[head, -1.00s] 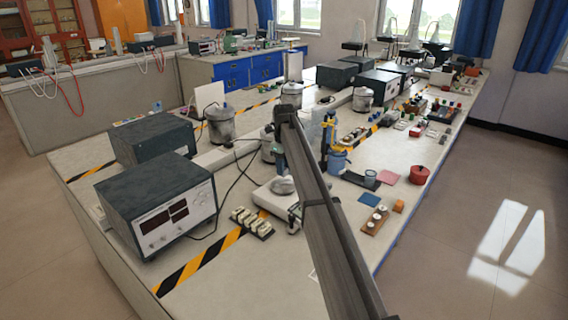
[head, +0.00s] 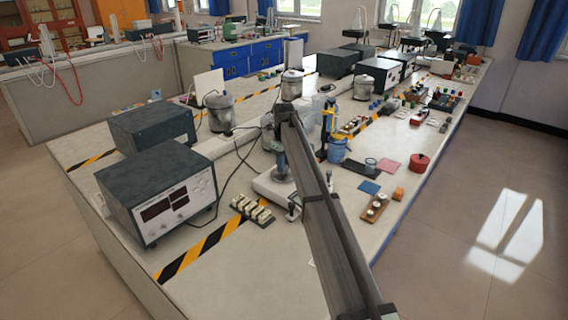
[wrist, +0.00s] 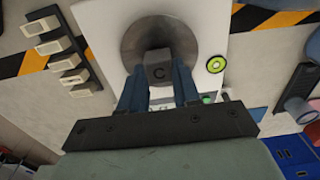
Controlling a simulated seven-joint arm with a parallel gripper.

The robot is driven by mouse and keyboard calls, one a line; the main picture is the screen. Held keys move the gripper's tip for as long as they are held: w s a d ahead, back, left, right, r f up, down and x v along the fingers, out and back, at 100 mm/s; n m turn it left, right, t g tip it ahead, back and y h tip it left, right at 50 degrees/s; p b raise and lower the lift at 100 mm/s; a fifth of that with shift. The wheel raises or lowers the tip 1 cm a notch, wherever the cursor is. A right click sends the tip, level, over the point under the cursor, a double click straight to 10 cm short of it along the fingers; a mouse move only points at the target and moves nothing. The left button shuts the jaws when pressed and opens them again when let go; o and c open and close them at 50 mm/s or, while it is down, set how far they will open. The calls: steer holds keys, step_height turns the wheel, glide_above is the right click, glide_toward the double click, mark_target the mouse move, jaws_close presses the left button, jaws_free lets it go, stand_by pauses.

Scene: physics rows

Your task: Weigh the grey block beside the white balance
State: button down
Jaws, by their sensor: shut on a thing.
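The white balance (head: 266,188) stands on the bench, partly behind my arm. In the wrist view the white balance (wrist: 103,18) has a round metal pan (wrist: 132,36). A grey block marked C (wrist: 159,73) is held between the two blue fingers of my gripper (wrist: 159,88), over the pan. I cannot tell whether the block touches the pan. In the head view my gripper (head: 282,172) points down at the pan; the block is not discernible there.
A strip of pale blocks (head: 252,211) lies left of the balance. A dark instrument box (head: 158,190) stands farther left. A wooden holder with small weights (head: 375,208) and a blue mat (head: 369,187) lie to the right. The bench front is mostly clear.

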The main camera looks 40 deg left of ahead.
steer(key=shift+f, duration=0.4)
stand_by(0.5)
steer(key=shift+c, duration=2.1)
jaws_free()
steer(key=shift+r, duration=0.15)
steer(key=shift+r, duration=3.85)
steer(key=shift+d, duration=0.1)
